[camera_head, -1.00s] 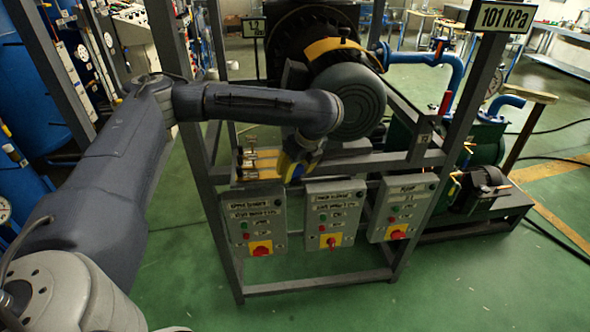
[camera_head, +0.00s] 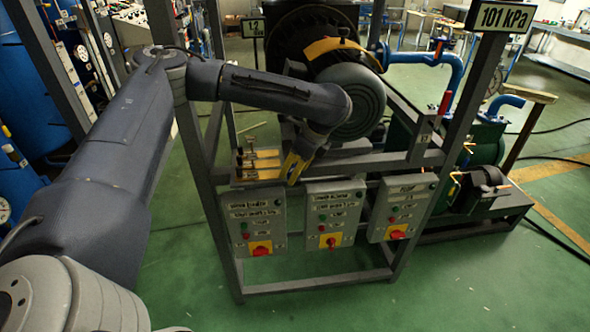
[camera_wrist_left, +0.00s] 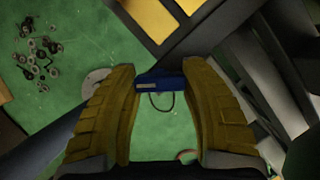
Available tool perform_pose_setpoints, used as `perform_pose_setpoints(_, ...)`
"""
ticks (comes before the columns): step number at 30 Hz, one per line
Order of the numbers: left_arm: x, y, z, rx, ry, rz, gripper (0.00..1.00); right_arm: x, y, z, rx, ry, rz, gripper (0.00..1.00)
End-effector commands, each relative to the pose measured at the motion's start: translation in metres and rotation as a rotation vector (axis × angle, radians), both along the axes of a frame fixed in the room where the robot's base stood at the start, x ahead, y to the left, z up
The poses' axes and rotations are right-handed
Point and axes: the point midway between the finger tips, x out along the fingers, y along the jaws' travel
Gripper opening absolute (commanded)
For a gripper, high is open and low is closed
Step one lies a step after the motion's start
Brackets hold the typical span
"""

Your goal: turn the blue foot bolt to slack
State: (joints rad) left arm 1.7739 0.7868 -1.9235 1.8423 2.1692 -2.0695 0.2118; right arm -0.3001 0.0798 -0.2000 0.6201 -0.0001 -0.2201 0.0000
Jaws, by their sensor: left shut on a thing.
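The blue foot bolt (camera_wrist_left: 160,82) shows in the left wrist view as a blue piece with a pale mark, between two ridged yellow fingers. My left gripper (camera_wrist_left: 160,98) is shut on it, one finger against each end. In the head view, my left gripper (camera_head: 294,168) points down at the front rail of the grey frame, just above the switch boxes. The bolt cannot be made out there, behind the fingers. My right gripper is in neither view.
Three grey switch boxes with red knobs, the left (camera_head: 256,222), middle (camera_head: 331,215) and right (camera_head: 402,207), hang below the gripper. Brass fittings (camera_head: 257,163) stand close to its left. A dark motor (camera_head: 318,42) is behind my arm. Small loose parts (camera_wrist_left: 38,58) lie on the green floor.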

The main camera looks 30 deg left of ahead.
Motion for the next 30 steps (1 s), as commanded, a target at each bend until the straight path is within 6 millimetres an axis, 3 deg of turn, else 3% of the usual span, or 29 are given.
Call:
perform_pose_setpoints(8, -0.001, 0.002, -0.001, 0.004, 0.003, 0.002, 0.17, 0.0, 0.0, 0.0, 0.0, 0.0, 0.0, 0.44)
perform_pose_setpoints(9, -0.001, 0.002, -0.001, 0.004, 0.003, 0.002, 0.49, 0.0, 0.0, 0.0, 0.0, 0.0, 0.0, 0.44)
perform_pose_setpoints(15, 0.0, 0.002, -0.001, 0.003, 0.002, 0.001, 0.72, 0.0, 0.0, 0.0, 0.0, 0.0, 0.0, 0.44)
perform_pose_setpoints(25, 0.0, 0.0, 0.002, 0.001, 0.0, 0.0, 0.73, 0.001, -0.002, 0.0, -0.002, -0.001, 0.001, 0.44)
perform_pose_setpoints(30, 0.001, -0.007, 0.017, 0.002, -0.002, -0.002, 0.73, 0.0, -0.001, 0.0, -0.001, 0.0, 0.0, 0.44)
